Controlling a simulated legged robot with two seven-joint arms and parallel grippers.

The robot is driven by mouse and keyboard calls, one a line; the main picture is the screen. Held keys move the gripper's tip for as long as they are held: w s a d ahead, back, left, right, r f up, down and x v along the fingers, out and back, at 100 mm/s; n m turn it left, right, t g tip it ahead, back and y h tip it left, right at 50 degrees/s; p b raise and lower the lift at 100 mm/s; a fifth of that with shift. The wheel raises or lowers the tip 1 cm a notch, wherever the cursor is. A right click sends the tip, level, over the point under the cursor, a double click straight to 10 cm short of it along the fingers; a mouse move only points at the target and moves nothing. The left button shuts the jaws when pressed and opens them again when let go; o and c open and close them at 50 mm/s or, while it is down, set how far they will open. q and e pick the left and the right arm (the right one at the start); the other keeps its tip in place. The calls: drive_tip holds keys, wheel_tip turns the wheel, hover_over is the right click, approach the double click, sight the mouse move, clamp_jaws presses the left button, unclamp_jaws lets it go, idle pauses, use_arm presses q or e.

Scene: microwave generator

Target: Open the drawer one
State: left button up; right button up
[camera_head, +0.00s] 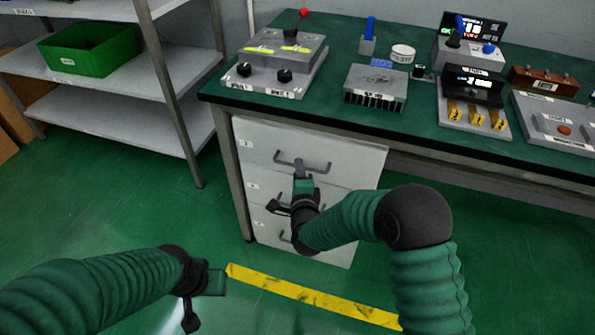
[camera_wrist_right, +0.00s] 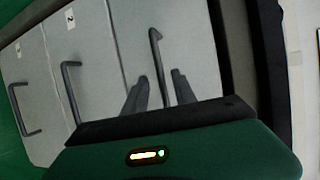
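A white three-drawer cabinet (camera_head: 350,168) stands under the green-topped bench. Its top drawer (camera_head: 262,137) looks shut and has a grey bar handle (camera_head: 318,168). My right gripper (camera_head: 299,166) is at this handle. In the right wrist view, the two dark fingers of the right gripper (camera_wrist_right: 158,92) are apart, and the top handle (camera_wrist_right: 156,62) shows between them with gaps on both sides. Whether a finger touches it I cannot tell. My left gripper (camera_head: 205,298) is low at the left, far from the cabinet, and its fingers are not clear.
The middle drawer (camera_wrist_right: 90,50) and bottom drawer (camera_wrist_right: 35,85) also look shut. The bench top (camera_head: 335,50) carries several devices. A metal shelf (camera_head: 110,115) with a green bin (camera_head: 90,50) stands at the left. A yellow line (camera_head: 310,295) crosses the open green floor.

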drive_tip(key=shift+w+d+f, duration=0.15)
drive_tip(key=shift+w+d, duration=0.05)
drive_tip(key=shift+w, duration=0.45)
drive_tip(key=shift+w+d+f, duration=0.1)
drive_tip(key=shift+w+d, duration=0.1)
drive_tip(key=shift+w, duration=0.4)
drive_tip(key=shift+a, duration=0.2)
drive_tip(key=shift+c, duration=0.7)
drive_tip(key=c, duration=0.5)
clamp_jaws()
drive_tip(key=shift+s+d+f, duration=0.1)
drive_tip(key=shift+d+f, duration=0.1)
